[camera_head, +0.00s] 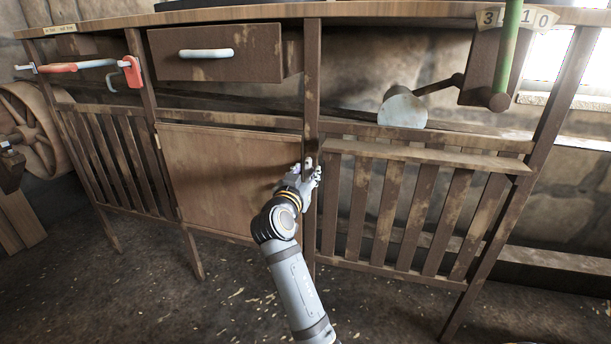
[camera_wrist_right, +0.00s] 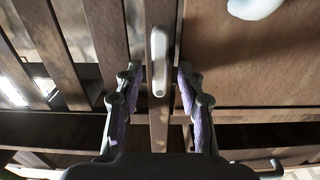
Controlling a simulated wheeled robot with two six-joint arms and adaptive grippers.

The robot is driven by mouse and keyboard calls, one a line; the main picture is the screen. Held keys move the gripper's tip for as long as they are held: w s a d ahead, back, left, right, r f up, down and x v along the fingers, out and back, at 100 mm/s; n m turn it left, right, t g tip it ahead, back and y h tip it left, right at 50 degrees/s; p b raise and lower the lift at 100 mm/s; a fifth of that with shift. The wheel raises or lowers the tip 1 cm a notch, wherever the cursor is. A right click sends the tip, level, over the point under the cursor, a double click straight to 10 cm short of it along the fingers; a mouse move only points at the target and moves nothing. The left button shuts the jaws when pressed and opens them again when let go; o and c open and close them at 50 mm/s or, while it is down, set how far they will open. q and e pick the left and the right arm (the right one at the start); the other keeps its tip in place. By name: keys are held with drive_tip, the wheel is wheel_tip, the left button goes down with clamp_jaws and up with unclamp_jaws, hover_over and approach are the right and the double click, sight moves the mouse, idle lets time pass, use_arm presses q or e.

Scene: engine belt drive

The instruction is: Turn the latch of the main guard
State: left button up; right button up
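A small pale latch handle (camera_wrist_right: 158,62) is on a narrow wooden post in the right wrist view, its long side running along the post. My right gripper (camera_wrist_right: 158,72) is open, with one finger on each side of the latch and a gap to both. In the head view my right gripper (camera_head: 311,172) is at the post between a plain wooden panel (camera_head: 225,175) and a slatted section (camera_head: 400,215), and it largely hides the latch. I cannot tell which of these is the main guard. My left gripper is not in view.
Above the panel is a drawer (camera_head: 213,65) with a white handle. A red-handled part (camera_head: 80,66) is at the upper left. A crank with a pale disc (camera_head: 402,110) and a green lever (camera_head: 508,45) are at the right. The floor in front is free.

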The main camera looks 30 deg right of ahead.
wheel_tip(320, 180, up, 10)
drive_tip(key=shift+f, duration=0.25)
drive_tip(key=shift+f, duration=0.1)
